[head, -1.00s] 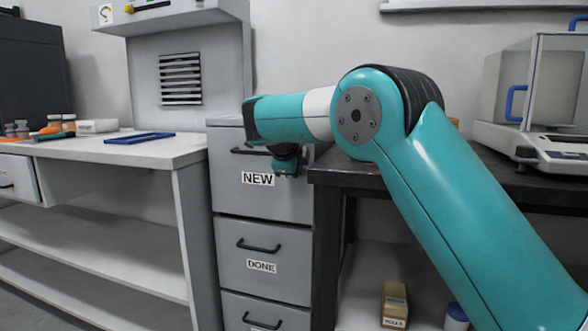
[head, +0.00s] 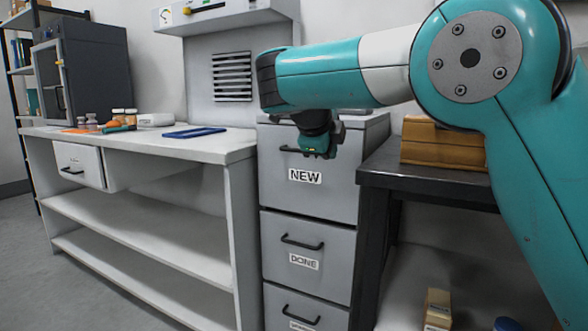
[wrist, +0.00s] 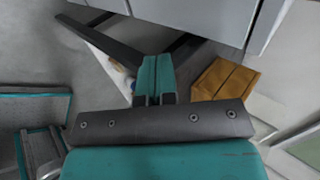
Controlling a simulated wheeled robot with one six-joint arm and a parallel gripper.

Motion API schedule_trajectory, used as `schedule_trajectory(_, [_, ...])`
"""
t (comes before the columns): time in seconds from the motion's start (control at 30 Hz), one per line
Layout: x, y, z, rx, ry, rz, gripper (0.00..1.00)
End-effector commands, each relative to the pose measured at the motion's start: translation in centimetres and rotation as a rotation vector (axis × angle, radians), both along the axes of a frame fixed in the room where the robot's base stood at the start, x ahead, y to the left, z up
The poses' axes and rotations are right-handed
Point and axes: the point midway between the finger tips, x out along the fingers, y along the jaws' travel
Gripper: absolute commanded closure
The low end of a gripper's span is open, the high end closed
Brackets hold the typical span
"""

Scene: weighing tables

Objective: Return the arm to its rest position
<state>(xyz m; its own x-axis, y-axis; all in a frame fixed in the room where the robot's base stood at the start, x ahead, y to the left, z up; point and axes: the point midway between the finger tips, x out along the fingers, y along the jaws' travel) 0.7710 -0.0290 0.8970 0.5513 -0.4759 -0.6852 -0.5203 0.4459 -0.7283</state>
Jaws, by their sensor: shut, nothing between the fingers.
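My teal arm (head: 470,70) reaches across the right half of the head view, bent at the large grey-capped joint. My gripper (head: 320,154) hangs at the end of the arm, pointing down in front of the grey drawer cabinet (head: 330,195), near its drawer labelled NEW. In the wrist view the two teal fingers of my gripper (wrist: 155,78) are together with nothing between them. The gripper is apart from the furniture as far as the views show.
A white bench (head: 215,148) at left carries a blue tray (head: 194,132) and small jars. A dark table (head: 400,175) stands at right with a brown wooden box (head: 425,150) on it. Small boxes (head: 437,308) lie below it. Floor at left is clear.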

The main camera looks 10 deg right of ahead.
Motion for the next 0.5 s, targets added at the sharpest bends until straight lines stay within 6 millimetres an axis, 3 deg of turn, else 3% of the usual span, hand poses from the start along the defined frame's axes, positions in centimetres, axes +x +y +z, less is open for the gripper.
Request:
schedule_trajectory(0.13, [-0.6, 0.0, -0.2, -0.040, 0.062, 0.106, 1.00])
schedule_trajectory(0.27, [-3.1, 0.4, -1.8, -0.167, 0.259, 0.481, 1.00])
schedule_trajectory(0.37, [-7.6, 1.4, -4.2, -0.298, 0.442, 0.924, 1.00])
schedule_trajectory(0.5, [-16.6, 3.4, -8.3, -0.459, 0.594, 1.583, 1.00])
